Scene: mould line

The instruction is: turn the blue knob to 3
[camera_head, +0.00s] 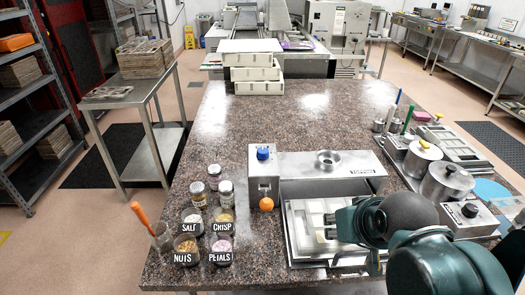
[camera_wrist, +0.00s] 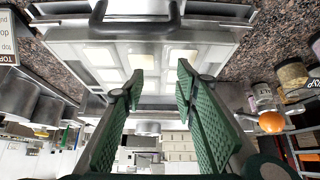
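The blue knob (camera_head: 263,153) sits on top of the grey box at the left end of the topping machine (camera_head: 330,164). Its scale and pointer are too small to read. An orange ball knob (camera_head: 266,204) is on the front of the same box and also shows in the wrist view (camera_wrist: 272,122). My gripper (camera_head: 331,225) is over the mould tray, to the right of and nearer than the blue knob. In the wrist view my gripper (camera_wrist: 160,72) has its two green fingers apart with nothing between them. The blue knob is not seen in the wrist view.
The white mould tray (camera_head: 305,222) lies below my gripper. Labelled jars, including salt (camera_head: 192,224) and petals (camera_head: 220,252), stand left of the machine. Metal pots (camera_head: 446,184) and a box with a black knob (camera_head: 469,210) are at right.

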